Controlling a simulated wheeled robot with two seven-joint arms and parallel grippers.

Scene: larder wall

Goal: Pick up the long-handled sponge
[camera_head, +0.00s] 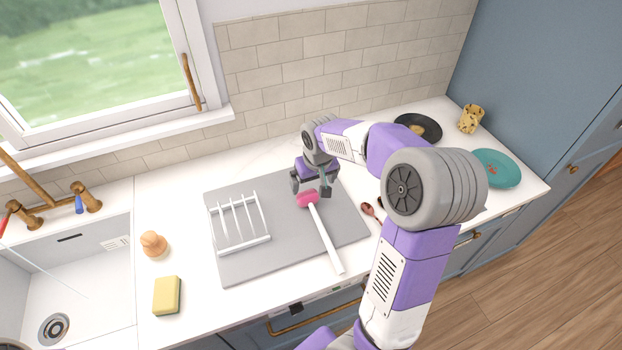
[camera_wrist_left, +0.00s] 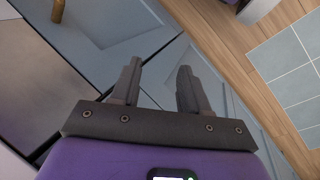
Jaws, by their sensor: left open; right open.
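The long-handled sponge (camera_head: 325,238) lies on the grey drying mat (camera_head: 290,261), with its pink head toward the back and its white handle toward the counter's front edge. My right gripper (camera_head: 311,192) is open just behind and around the pink head. Whether its fingers touch the head I cannot tell. My left gripper (camera_wrist_left: 155,90) is open and empty in the left wrist view, in front of blue cabinet fronts and the floor. It is not visible in the head view.
A white dish rack (camera_head: 243,243) stands on the mat, left of the sponge. A yellow sponge (camera_head: 166,296) and an orange-brown object (camera_head: 153,243) sit near the sink (camera_head: 85,290). A dark plate (camera_head: 418,127), a teal plate (camera_head: 496,168) and reddish spoons (camera_head: 369,209) are on the right.

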